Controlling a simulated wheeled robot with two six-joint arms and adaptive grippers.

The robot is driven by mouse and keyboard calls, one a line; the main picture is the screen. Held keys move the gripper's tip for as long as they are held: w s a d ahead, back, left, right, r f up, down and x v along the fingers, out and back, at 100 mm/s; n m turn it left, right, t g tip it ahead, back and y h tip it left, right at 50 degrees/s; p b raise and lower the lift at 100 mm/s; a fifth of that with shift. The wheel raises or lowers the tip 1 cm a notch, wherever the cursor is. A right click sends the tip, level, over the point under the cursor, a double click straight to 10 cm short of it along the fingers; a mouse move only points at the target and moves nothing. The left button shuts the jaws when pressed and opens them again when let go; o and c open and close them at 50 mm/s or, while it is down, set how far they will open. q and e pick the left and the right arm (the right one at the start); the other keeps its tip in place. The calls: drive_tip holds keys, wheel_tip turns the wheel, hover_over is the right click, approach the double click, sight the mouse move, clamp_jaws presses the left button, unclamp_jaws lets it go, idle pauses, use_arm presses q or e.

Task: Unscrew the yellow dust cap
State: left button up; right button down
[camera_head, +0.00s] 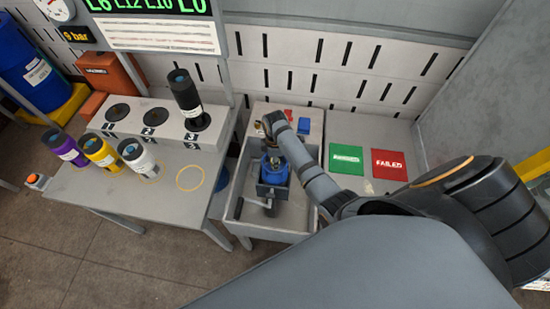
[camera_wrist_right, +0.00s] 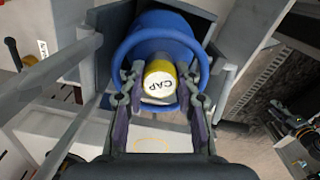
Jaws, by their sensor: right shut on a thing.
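The yellow dust cap (camera_wrist_right: 158,80), with a white end face reading "CAP", is on the end of a blue cylinder (camera_wrist_right: 165,27) in the right wrist view. The blue cylinder also shows in the head view (camera_head: 275,174), held in a fixture inside a grey tray-like station. My right gripper (camera_wrist_right: 160,88) has one finger on each side of the cap and is shut on it. In the head view my right arm reaches over the cylinder from the right, and I cannot make out the cap clearly. My left gripper is not in view.
A green pad (camera_head: 346,159) and a red "FAILED" pad (camera_head: 389,164) lie right of the station. On the left table (camera_head: 112,197) stand purple, yellow and white cylinders. A black cylinder (camera_head: 186,94) stands on the numbered rack (camera_head: 160,122). The station's side walls (camera_head: 233,190) flank the fixture.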

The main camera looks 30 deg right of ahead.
drive_tip(key=shift+r+n+p, duration=0.25)
drive_tip(key=shift+n+p, duration=0.4)
drive_tip(key=shift+n, duration=0.25)
drive_tip(key=shift+f+n, duration=0.25)
drive_tip(key=shift+n, duration=1.85)
